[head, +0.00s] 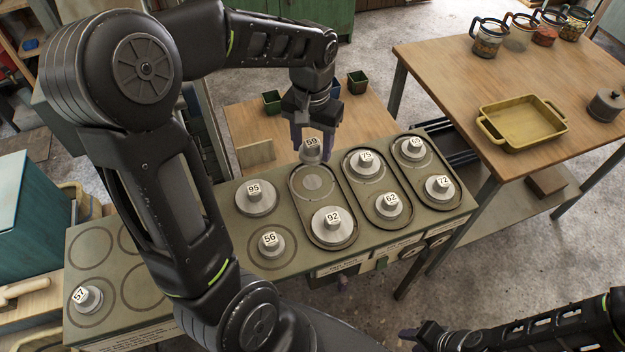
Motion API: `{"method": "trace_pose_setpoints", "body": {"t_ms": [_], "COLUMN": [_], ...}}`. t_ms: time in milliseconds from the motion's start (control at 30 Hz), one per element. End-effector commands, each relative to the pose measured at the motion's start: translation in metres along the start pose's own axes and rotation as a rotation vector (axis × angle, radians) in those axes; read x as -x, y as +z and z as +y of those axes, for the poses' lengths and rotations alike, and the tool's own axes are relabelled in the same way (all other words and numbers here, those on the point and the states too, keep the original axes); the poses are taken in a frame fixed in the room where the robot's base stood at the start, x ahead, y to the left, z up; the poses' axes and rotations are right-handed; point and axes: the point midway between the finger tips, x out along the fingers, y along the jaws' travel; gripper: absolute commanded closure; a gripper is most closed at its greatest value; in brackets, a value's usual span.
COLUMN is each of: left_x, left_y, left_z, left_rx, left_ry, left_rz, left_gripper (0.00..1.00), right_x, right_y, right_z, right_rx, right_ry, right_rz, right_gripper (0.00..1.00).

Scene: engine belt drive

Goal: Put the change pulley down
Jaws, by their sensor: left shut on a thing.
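The pulley marked 59 (311,149) is a grey metal disc with a white-labelled hub. My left gripper (313,138) points down and is shut on it. It appears to hang above the empty round seat (313,180) at the far end of an oval track, whose near end holds the pulley marked 92 (332,224). A gap shows between the held pulley and the seat. My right gripper (420,335) is low at the bottom right, away from the bench; its jaws are too small and dark to read.
The green bench (448,218) carries more numbered pulleys: 95 (255,196), 56 (270,243), 62 (388,205), 75 (364,160), 69 and 72. Pulley 57 (88,297) sits on the left section among empty rings. A wooden table (450,70) with a yellow tray (523,125) stands right.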

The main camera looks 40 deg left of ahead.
Motion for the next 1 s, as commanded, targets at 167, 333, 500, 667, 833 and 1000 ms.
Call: {"method": "trace_pose_setpoints", "body": {"t_ms": [167, 333, 500, 667, 833, 1000], "left_x": [-0.001, -0.016, -0.047, -0.063, -0.063, -0.067], "left_y": [-0.001, 0.0, 0.0, -0.001, -0.001, -0.001], "left_z": [0.001, 0.001, 0.0, 0.001, 0.001, 0.001], "left_rx": [-0.001, -0.002, 0.0, -0.001, -0.001, -0.001], "left_ry": [-0.001, -0.002, -0.002, -0.001, -0.001, -0.001], "left_rz": [0.0, -0.004, -0.005, -0.001, 0.0, -0.001], "left_gripper": [0.91, 0.91, 0.91, 0.91, 0.91, 0.91], "right_x": [0.0, 0.001, 0.003, 0.003, 0.003, 0.003], "right_y": [0.0, 0.0, 0.0, 0.0, 0.0, 0.0], "right_z": [0.0, 0.0, -0.001, -0.001, -0.001, -0.001], "right_rx": [0.0, 0.0, 0.0, 0.0, 0.0, 0.0], "right_ry": [0.0, 0.0, 0.0, 0.0, 0.0, 0.0], "right_rz": [0.0, 0.0, 0.0, 0.0, 0.0, 0.0], "right_gripper": [0.64, 0.64, 0.64, 0.64, 0.64, 0.64]}}
